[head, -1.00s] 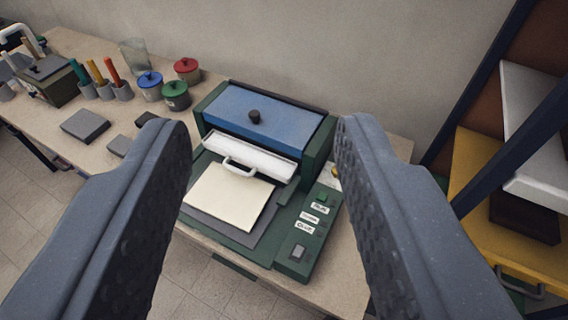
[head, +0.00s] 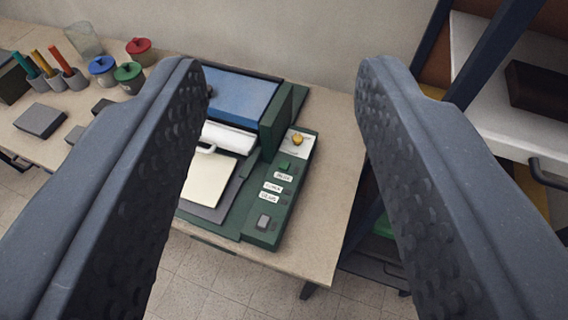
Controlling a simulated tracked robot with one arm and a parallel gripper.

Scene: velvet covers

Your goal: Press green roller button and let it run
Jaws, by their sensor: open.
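The green roller button (head: 285,167) is a small green square on the dark green control panel (head: 262,232) at the right side of the machine. White labels (head: 272,187) sit just below it. The machine has a blue top (head: 240,97), a white roller cover (head: 228,137) and a cream sheet (head: 205,178) on its bed. My gripper (head: 281,65) is open and empty, its two fingers spread wide on either side of the panel in the picture. It appears above the machine, not touching the button. The left finger hides the machine's left part.
A yellow knob (head: 297,139) sits above the green button, and a grey button (head: 264,221) lies lower on the panel. Lidded pots (head: 129,77) and pen holders (head: 75,79) stand at the left. A shelf rack (head: 500,70) stands at the right. The table right of the machine is clear.

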